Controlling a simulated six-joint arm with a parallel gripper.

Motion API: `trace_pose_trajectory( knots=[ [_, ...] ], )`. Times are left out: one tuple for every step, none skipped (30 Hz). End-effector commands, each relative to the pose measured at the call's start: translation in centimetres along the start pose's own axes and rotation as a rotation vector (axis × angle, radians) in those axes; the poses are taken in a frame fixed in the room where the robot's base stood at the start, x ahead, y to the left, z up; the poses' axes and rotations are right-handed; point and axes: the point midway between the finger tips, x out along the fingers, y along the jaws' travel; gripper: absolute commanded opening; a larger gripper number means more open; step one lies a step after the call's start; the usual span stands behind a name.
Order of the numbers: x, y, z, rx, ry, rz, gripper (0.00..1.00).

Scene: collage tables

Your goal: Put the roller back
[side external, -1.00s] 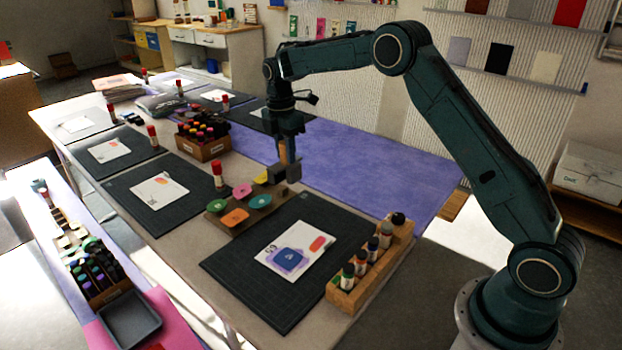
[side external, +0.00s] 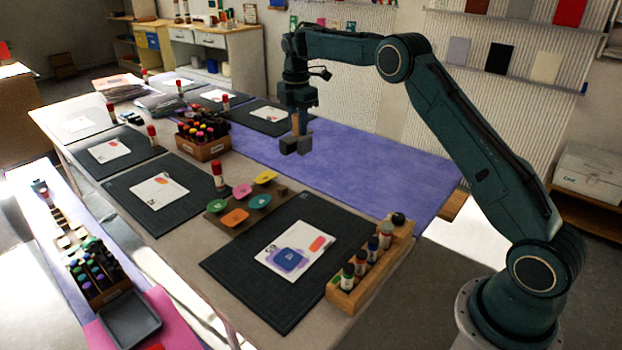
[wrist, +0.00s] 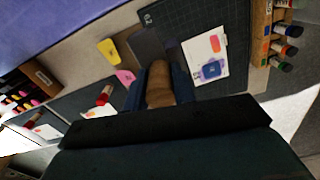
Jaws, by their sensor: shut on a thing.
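My gripper (side external: 298,108) is shut on the wooden handle of the roller (side external: 296,146). It holds the roller upright in the air, with the grey head below, over the purple strip beyond the pad tray. A white card (side external: 268,262) with blue and orange shapes lies on the near black mat.
A wooden rack (side external: 343,300) with several bottles stands at the near mat's right edge. A red-capped glue stick (side external: 217,176) stands behind the pad tray. A wooden box of markers (side external: 208,150) is further back. The purple strip (side external: 370,170) is clear.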

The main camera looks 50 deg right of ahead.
Motion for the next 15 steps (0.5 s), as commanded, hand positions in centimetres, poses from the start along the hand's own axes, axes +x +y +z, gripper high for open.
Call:
trace_pose_trajectory(
  knots=[
    [0.7, 0.0, 0.0, 0.001, 0.0, -0.002, 0.03],
    [1.1, -0.1, 0.0, 0.0, 0.0, -0.002, 0.03],
    [1.8, -0.1, 0.0, -0.001, 0.001, -0.003, 0.03],
    [2.3, -0.1, 0.0, -0.001, 0.001, -0.002, 0.03],
    [2.8, -0.1, -0.1, -0.001, 0.001, -0.003, 0.03],
    [3.6, -0.1, -0.1, 0.0, 0.001, -0.003, 0.03],
    [4.2, -0.1, -0.1, 0.0, 0.001, -0.003, 0.03],
    [4.8, -0.1, -0.1, 0.001, 0.001, -0.004, 0.03],
    [5.5, -0.1, -0.1, 0.001, 0.001, -0.003, 0.03],
    [6.1, -0.1, -0.1, 0.001, 0.001, -0.003, 0.03],
    [6.7, -0.1, -0.1, 0.0, 0.001, -0.003, 0.03],
    [7.4, -0.1, -0.1, 0.0, 0.001, -0.003, 0.03],
    [8.0, -0.1, -0.1, 0.0, 0.001, -0.003, 0.03],
    [8.6, -0.1, -0.1, -0.001, 0.001, -0.003, 0.03],
    [9.3, -0.1, -0.2, -0.001, 0.001, -0.003, 0.03]
  ],
)
